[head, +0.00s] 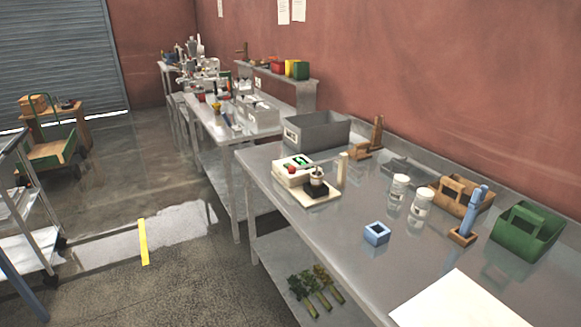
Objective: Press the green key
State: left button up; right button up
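The powder filler (282,177) is a small cream-white machine at the far left part of the near steel table. On its top are a small green key (303,161) and a red key (292,168), close together and small in this view. A dark round cup (316,178) stands on a black pad at the machine's front right, with a cream post (342,168) beside it. Neither of my grippers shows in the head view, so nothing is seen touching the keys.
On the steel table (350,255) are a grey bin (318,132), two white jars (399,188), a blue square holder (376,233), a wooden caddy (459,194), a blue tool on a wooden stand (463,236) and a green caddy (527,231). Open floor lies left, with a cart (32,232).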

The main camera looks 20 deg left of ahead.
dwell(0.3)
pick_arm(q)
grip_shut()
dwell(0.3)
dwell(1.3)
